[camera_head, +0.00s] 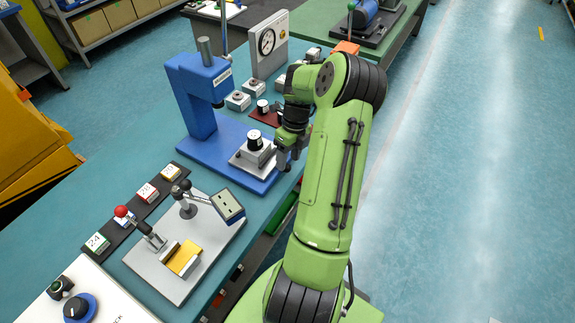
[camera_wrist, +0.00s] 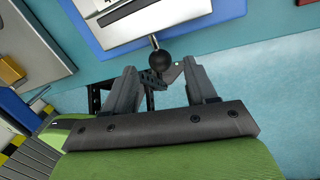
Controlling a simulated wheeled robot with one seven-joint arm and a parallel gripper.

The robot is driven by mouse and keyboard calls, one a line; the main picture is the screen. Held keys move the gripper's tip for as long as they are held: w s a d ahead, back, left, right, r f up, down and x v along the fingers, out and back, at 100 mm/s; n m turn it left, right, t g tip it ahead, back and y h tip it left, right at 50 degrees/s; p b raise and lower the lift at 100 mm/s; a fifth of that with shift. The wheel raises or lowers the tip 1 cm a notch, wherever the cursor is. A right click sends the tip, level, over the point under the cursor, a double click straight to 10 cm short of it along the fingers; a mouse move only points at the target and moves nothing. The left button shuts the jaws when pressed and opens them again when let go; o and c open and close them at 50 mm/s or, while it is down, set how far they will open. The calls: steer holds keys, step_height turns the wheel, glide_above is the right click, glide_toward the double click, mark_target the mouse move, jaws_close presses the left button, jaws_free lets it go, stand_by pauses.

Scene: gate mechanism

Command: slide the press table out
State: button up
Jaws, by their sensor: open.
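The blue press (camera_head: 200,105) stands on the bench with a blue base plate. Its silver press table (camera_head: 241,160) sits on the base and carries a black and white cylinder (camera_head: 255,140). In the wrist view the press table (camera_wrist: 130,34) is at the top, with a black ball knob (camera_wrist: 162,61) on a short rod pointing towards me. My gripper (camera_head: 284,166) is at the right side of the press table, at the bench edge. In the wrist view my gripper (camera_wrist: 160,68) is open, with the knob near the gap between its fingertips. No contact shows. In the head view the knob is hidden.
A fixture plate (camera_head: 170,275) with a red-knobbed lever, yellow block and small panel lies in front of the press. A dial gauge stand (camera_head: 268,45) and small blocks (camera_head: 238,100) stand behind. The floor (camera_head: 470,180) right of my arm is clear.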

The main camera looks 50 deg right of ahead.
steer(key=f, duration=0.2)
steer(key=shift+a+f, duration=0.25)
steer(key=shift+f, duration=0.15)
jaws_close()
